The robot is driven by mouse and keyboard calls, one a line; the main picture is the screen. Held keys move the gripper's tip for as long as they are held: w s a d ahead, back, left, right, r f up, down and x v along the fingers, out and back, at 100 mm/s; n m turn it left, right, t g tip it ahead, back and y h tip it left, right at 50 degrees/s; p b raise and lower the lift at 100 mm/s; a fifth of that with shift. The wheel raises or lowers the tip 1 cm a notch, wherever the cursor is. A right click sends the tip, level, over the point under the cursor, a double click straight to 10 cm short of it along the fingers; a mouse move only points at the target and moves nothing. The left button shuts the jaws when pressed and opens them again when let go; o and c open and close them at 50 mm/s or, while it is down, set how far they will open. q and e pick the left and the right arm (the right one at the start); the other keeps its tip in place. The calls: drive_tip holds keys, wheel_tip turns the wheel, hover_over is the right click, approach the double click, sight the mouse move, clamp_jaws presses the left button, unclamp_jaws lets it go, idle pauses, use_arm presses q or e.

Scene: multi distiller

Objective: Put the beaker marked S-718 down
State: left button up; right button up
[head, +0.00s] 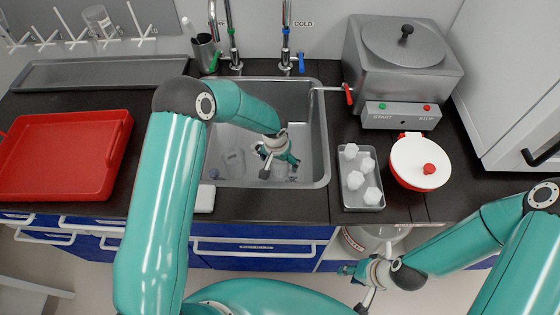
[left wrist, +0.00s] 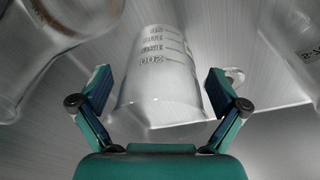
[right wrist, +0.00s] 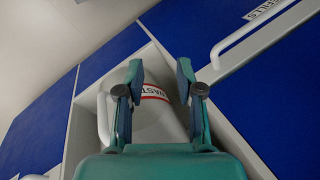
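My left gripper (head: 275,165) is down in the sink (head: 322,130). In the left wrist view its fingers (left wrist: 159,85) are spread on both sides of a clear beaker (left wrist: 160,75) with a 200 scale mark. Gaps show between the fingertips and the beaker's sides. I cannot read S-718 on it. A second glass vessel (left wrist: 60,20) shows at the upper left, and another clear beaker (left wrist: 300,45) with a partly cut-off label at the right edge. My right gripper (right wrist: 159,85) is open and empty, in front of the counter by the waste bin (right wrist: 155,115).
A red tray (head: 60,155) lies on the left counter. A small metal tray (head: 362,202) of white lumps, a white-lidded red container (head: 420,162) and a steel bath (head: 400,60) stand on the right. Taps (head: 286,45) rise behind the sink. A drying rack (head: 75,40) hangs at back left.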

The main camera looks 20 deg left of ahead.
use_arm(q)
drive_tip(key=shift+r, duration=0.15)
wheel_tip(320, 180, up, 12)
drive_tip(key=s, duration=0.1)
drive_tip(key=shift+s+f+b, duration=0.2)
drive_tip(key=shift+s+b, duration=0.2)
drive_tip(key=shift+b, duration=0.05)
drive_tip(key=shift+a, duration=0.15)
